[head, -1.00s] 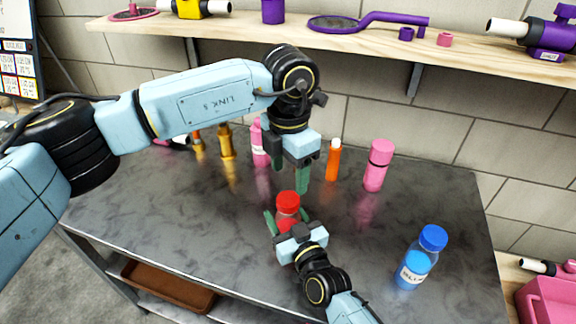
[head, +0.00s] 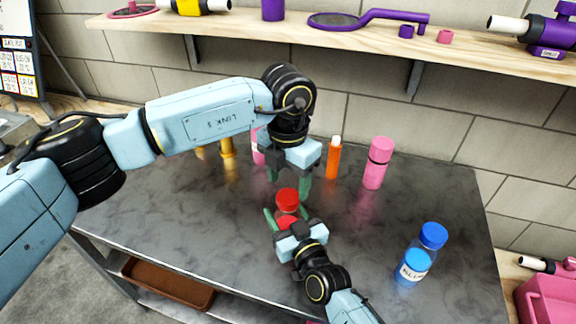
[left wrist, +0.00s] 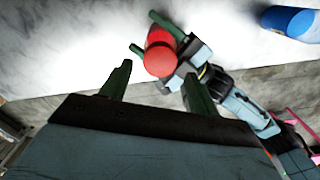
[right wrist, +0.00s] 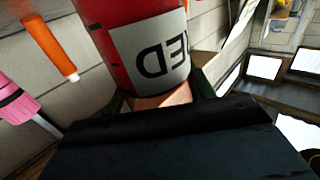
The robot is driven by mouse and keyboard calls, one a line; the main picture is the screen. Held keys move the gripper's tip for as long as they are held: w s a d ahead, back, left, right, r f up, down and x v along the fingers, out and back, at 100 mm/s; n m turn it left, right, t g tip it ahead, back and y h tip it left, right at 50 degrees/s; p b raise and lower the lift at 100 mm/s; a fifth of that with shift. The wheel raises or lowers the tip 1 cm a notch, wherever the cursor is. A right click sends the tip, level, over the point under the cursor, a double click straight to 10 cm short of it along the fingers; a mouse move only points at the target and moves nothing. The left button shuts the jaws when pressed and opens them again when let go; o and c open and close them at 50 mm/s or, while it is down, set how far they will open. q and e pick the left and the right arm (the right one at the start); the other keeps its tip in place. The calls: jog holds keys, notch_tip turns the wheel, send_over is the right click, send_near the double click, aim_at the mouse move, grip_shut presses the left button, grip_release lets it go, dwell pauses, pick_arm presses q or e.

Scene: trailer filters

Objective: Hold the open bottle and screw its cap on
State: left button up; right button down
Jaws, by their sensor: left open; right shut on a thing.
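A red bottle (head: 288,222) stands upright over the dark table, and its red cap (head: 287,199) shows at the top. I cannot tell how tightly the cap sits. My right gripper (head: 286,227) is shut around the bottle's body, and its fingers hide part of it. In the right wrist view the bottle (right wrist: 120,45) fills the upper middle, with a white label. My left gripper (head: 304,188) is open and empty, fingers down, just behind and above the cap. In the left wrist view the cap (left wrist: 159,60) appears beyond the open fingers, not between them.
A blue bottle (head: 414,265) stands at the table's right. An orange bottle (head: 333,158) and a pink bottle (head: 377,163) stand behind, with more bottles partly hidden by my left arm. A wooden shelf (head: 460,55) runs along the wall above. The table's front left is clear.

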aim_at(288, 196)
pick_arm(q)
jog(key=shift+f, duration=2.1)
jog(key=c, duration=1)
jog(key=o, duration=1.2)
jog(key=shift+c, duration=0.2)
notch_tip(288, 196, up, 12)
pick_arm(e)
jog(key=shift+c, duration=2.3)
grip_release()
